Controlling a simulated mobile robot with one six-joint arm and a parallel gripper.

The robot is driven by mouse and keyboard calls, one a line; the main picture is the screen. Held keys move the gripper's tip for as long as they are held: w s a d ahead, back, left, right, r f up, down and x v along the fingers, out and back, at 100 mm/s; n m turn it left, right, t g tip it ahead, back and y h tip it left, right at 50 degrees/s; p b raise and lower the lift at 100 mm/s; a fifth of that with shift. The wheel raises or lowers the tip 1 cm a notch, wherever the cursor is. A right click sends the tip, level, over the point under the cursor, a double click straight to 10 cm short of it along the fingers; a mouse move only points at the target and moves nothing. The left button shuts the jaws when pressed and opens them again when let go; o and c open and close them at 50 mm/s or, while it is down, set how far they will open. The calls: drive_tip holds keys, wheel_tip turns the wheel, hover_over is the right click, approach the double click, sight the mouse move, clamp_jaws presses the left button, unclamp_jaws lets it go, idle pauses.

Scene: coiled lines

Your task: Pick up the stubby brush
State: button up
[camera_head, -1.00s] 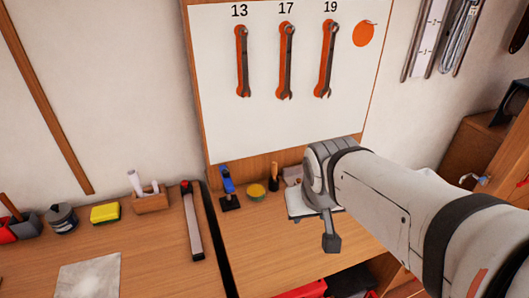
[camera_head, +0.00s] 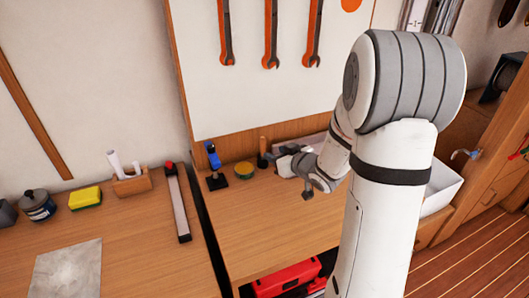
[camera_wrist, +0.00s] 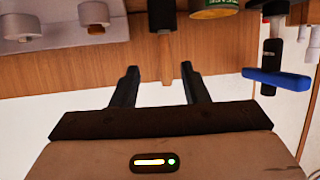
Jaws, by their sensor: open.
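The stubby brush (camera_head: 262,152), dark below with a short wooden handle on top, stands upright at the back of the right bench. In the wrist view, which is upside down, its dark part (camera_wrist: 162,14) shows at the top, and wood-coloured handle hangs below it toward the gap between my fingers. My gripper (camera_wrist: 161,72) is open and empty, its two dark fingers pointing at the brush. In the head view my gripper is just right of the brush, partly hidden by my wrist. I cannot tell whether the fingers are around the handle or short of it.
A yellow-green tin (camera_head: 244,169) and a blue clamp-like tool (camera_head: 213,160) stand left of the brush. Grey and white items (camera_wrist: 95,14) sit close on its other side. The tool board rises behind. The bench front is clear; a red box (camera_head: 287,278) sits below.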

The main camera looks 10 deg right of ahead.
sight(264, 149)
drive_tip(key=x, duration=0.5)
drive_tip(key=p+x, duration=0.1)
drive_tip(key=x, duration=0.2)
drive_tip(key=shift+a+r, duration=0.2)
drive_tip(key=shift+a, duration=0.05)
drive_tip(key=shift+s, duration=0.1)
clamp_jaws()
